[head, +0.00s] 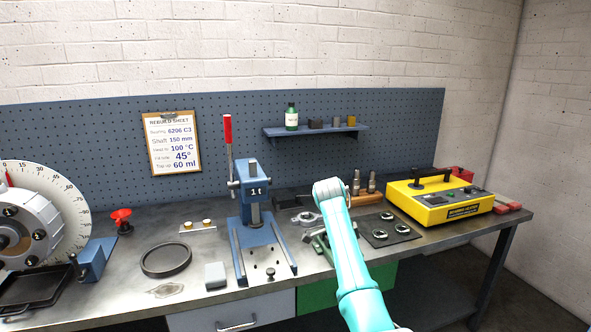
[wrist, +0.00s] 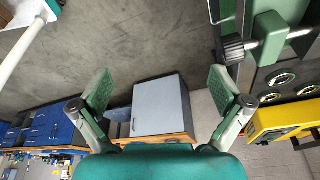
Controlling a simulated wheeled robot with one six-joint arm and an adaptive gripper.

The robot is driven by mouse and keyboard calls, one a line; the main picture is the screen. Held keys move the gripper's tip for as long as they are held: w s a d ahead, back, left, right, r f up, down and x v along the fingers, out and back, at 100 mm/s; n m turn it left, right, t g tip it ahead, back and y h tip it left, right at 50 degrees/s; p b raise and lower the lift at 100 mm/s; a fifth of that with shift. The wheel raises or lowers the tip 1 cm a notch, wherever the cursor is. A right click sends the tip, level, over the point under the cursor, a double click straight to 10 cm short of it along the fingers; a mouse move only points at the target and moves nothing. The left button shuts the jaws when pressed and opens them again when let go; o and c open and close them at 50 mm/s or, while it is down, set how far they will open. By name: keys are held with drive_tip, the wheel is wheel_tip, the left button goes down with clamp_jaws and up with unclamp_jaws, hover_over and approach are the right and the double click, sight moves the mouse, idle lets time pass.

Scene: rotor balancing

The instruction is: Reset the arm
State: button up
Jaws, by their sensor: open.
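My teal arm (head: 352,255) reaches up from the bottom of the head view, in front of the workbench, with its bend near the bench's middle right. My gripper (wrist: 162,75) shows in the wrist view with its two fingers spread wide apart. It is open and nothing is between the fingers; grey floor lies behind them. In the head view I cannot make out the gripper's fingers. The arm hides part of the bench and of a green vise (wrist: 268,35), which shows at the upper right of the wrist view.
The bench holds a blue press (head: 252,190) with a red lever, a dial rotor rig (head: 40,215), a black ring (head: 166,260), a mat (head: 378,240) with several bearings, and a yellow heater (head: 440,202). A shelf (head: 330,131) hangs behind. Open floor (wrist: 150,40) fills the wrist view's middle.

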drive_tip(key=s+d+f+n+t+y, duration=0.1)
drive_tip(key=s+f+n+t, duration=0.2)
drive_tip(key=f, duration=1.1)
drive_tip(key=s+d+f+n+t, duration=0.15)
drive_tip(key=s+f, duration=0.45)
drive_tip(key=f, duration=0.8)
drive_tip(key=s+f+n+t+y, duration=0.1)
drive_tip(key=s+f+n, duration=0.2)
drive_tip(key=s+f, duration=0.45)
drive_tip(key=s+f+n+t, duration=0.25)
drive_tip(key=s+f, duration=0.25)
drive_tip(key=s, duration=0.6)
drive_tip(key=s+r+n+t+y, duration=0.1)
drive_tip(key=s+r+n, duration=0.15)
drive_tip(key=s, duration=0.85)
drive_tip(key=s+r+n+t, duration=0.2)
drive_tip(key=s+r, duration=0.1)
drive_tip(key=s, duration=0.9)
drive_tip(key=s+r+n+t, duration=0.2)
drive_tip(key=s+r, duration=0.6)
drive_tip(key=r, duration=0.4)
drive_tip(key=s+d+r+n+t, duration=0.1)
drive_tip(key=s+r+n+t, duration=0.1)
drive_tip(key=s+r, duration=0.6)
wheel_tip(320, 180, up, 5)
drive_tip(key=shift+s+f, duration=0.15)
drive_tip(key=shift+s, duration=0.2)
